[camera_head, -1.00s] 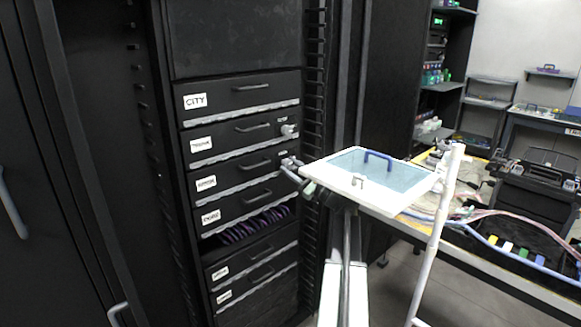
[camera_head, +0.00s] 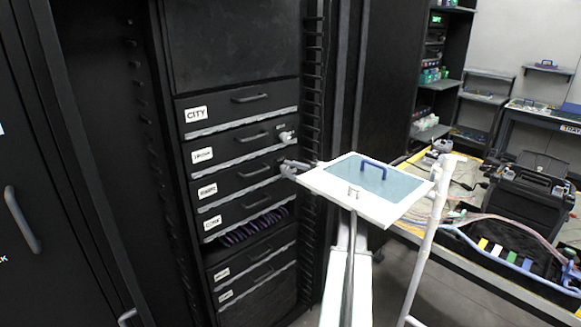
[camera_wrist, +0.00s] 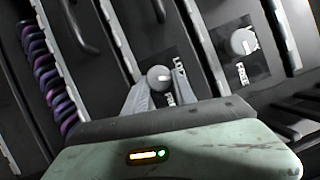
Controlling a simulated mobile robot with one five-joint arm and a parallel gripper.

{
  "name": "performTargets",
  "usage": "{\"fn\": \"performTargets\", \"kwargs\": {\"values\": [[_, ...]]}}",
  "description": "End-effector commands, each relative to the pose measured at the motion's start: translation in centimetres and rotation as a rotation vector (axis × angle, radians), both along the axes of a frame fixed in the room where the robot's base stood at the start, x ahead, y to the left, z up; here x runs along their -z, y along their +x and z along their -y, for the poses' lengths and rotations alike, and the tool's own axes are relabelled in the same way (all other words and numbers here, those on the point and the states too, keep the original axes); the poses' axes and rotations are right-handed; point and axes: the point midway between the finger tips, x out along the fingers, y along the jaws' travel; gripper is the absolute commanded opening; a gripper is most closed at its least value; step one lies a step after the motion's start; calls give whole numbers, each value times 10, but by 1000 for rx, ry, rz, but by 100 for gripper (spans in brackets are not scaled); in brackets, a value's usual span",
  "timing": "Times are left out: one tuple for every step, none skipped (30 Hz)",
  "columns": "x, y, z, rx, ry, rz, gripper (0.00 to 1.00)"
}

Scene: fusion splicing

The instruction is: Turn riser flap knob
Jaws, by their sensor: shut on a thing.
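A small round grey knob (camera_wrist: 160,78) sits between the fingertips of my gripper (camera_wrist: 157,82) in the wrist view. The fingers are closed on its sides. A second round knob (camera_wrist: 241,42) with a white mark stands on the neighbouring drawer front, apart from my gripper. In the head view, my gripper (camera_head: 290,168) is at the right end of a middle drawer front, below the upper knob (camera_head: 287,136). The held knob is hard to make out there.
The black rack has several labelled drawers, including a CITY drawer (camera_head: 240,108). Purple cables (camera_head: 253,228) fill an open slot below. A white-edged board (camera_head: 410,208) with a blue handle (camera_head: 374,168) is close to the right of my gripper. A workbench (camera_head: 500,262) stands farther right.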

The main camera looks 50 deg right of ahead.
Motion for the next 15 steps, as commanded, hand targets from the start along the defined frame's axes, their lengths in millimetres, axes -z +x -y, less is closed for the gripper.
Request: {"fn": "performTargets", "kwargs": {"values": [[-4,0,0,0,-23,0,0],[-4,0,0,0,-37,-1,0],[-4,0,0,0,-56,-3,0],[-4,0,0,0,-67,-3,0],[-4,0,0,0,-77,-4,0],[-3,0,0,0,-91,-5,0],[-3,0,0,0,-101,-5,0],[-3,0,0,0,-108,-6,0],[-3,0,0,0,-116,-8,0],[-2,0,0,0,-123,-8,0],[-2,0,0,0,-127,-8,0],[-2,0,0,0,-133,-8,0],[-2,0,0,0,-136,-8,0],[-2,0,0,0,-138,-8,0],[-2,0,0,0,-140,-8,0]]}}
